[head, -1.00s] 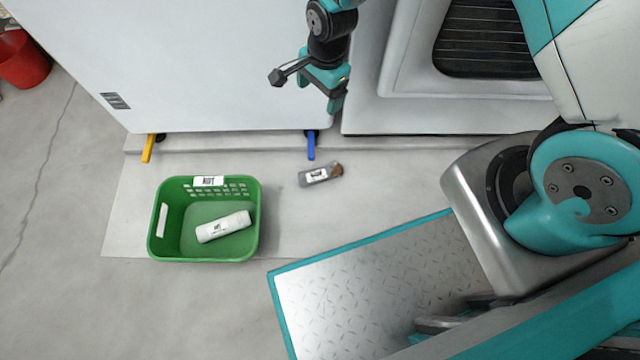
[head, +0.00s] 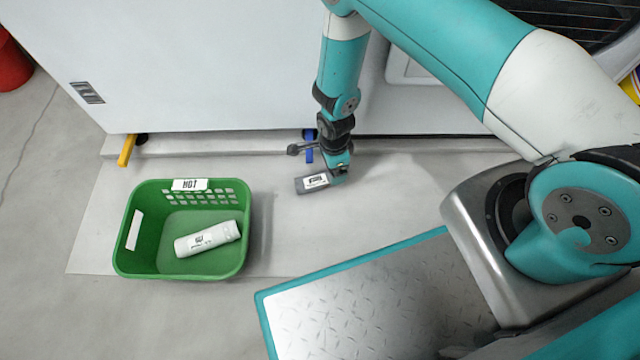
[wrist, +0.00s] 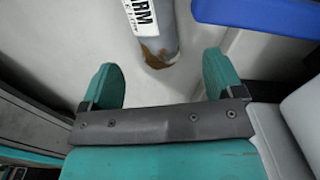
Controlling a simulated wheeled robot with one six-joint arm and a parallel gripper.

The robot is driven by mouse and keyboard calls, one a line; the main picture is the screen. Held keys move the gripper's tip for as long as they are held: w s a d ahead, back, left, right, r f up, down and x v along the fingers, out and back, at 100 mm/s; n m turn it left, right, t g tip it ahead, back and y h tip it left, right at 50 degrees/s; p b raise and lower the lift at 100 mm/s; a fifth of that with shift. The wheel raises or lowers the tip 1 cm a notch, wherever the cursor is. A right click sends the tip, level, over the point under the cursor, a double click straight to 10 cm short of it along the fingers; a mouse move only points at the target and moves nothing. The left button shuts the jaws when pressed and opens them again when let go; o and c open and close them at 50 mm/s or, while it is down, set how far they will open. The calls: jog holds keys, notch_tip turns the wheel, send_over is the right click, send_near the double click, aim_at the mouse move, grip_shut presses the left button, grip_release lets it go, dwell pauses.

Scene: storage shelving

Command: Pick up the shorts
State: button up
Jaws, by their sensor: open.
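No item is plainly recognisable as shorts; two rolled, labelled items show. A grey roll (head: 312,183) with a white label and a brown end lies on the floor before the white cabinet. It also shows in the wrist view (wrist: 150,22), where its label ends in "ARM". My gripper (head: 340,176) is low at the roll's right end. In the wrist view my gripper (wrist: 159,68) is open, with the roll's brown end just ahead of the gap between the fingers. A white roll (head: 208,238) lies in the green basket.
The green basket (head: 122,258) stands left on the floor, with a label on its back rim. The white cabinet (head: 220,70) rises behind, with yellow (head: 127,150) and blue (head: 309,152) feet. A red bucket (head: 12,65) is far left. Floor between basket and grey roll is clear.

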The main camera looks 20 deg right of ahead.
jog(key=shift+s+d+f+b, duration=0.1)
jog(key=shift+d+f+b, duration=0.1)
jog(key=shift+f+b, duration=1.2)
jog(key=shift+d+f+b, duration=0.2)
jog(key=shift+f+b, duration=0.85)
jog(key=shift+f, duration=0.6)
jog(key=shift+r, duration=0.1)
jog(key=c, duration=1.1)
jog(key=shift+r, duration=0.15)
notch_tip(320, 180, up, 20)
jog(key=p, duration=1.1)
jog(key=shift+p, duration=0.4)
